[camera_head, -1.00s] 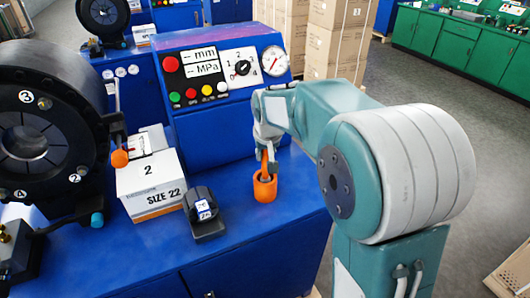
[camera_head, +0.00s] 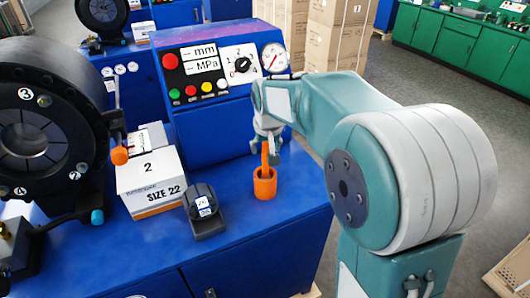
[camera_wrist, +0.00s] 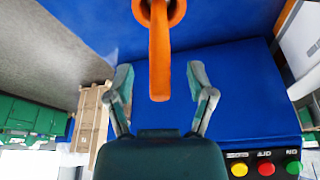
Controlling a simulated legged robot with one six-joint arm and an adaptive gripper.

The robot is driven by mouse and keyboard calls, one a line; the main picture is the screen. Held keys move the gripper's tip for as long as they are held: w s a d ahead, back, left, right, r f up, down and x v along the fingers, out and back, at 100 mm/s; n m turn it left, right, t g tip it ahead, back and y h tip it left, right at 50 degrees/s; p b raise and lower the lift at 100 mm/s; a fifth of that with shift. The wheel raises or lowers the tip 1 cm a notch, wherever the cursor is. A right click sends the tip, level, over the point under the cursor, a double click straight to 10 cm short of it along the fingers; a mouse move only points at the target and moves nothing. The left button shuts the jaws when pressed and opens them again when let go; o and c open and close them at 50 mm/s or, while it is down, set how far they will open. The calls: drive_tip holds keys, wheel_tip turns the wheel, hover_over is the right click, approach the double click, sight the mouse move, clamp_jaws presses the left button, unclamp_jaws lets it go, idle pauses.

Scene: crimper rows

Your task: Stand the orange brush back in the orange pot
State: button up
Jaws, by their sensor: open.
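The orange pot (camera_head: 265,186) stands on the blue bench top in the head view, and part of its rim shows at the top of the wrist view (camera_wrist: 176,10). The orange brush (camera_head: 265,157) stands in the pot, its handle rising above the rim. In the wrist view the brush handle (camera_wrist: 160,55) points toward my gripper, its end between and just ahead of the fingers. My gripper (camera_wrist: 161,95) is open, a finger on each side of the handle with gaps. In the head view my gripper (camera_head: 267,146) is just above the pot, around the handle's upper part.
A black device (camera_head: 203,210) sits left of the pot. A white SIZE 22 box (camera_head: 150,185) and the black crimper (camera_head: 45,130) are further left. The blue control panel (camera_head: 220,75) rises behind. Bench top in front of the pot is clear.

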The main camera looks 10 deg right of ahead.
drive_tip(key=v, duration=0.9)
drive_tip(key=s+f+t, duration=0.1)
drive_tip(key=s+f, duration=0.1)
drive_tip(key=s, duration=1)
drive_tip(key=s+f+t, duration=0.1)
drive_tip(key=s+f, duration=0.1)
drive_tip(key=s, duration=1.1)
drive_tip(key=shift+s+d+f+n, duration=0.15)
drive_tip(key=shift+f+n, duration=0.2)
drive_tip(key=shift+n, duration=0.05)
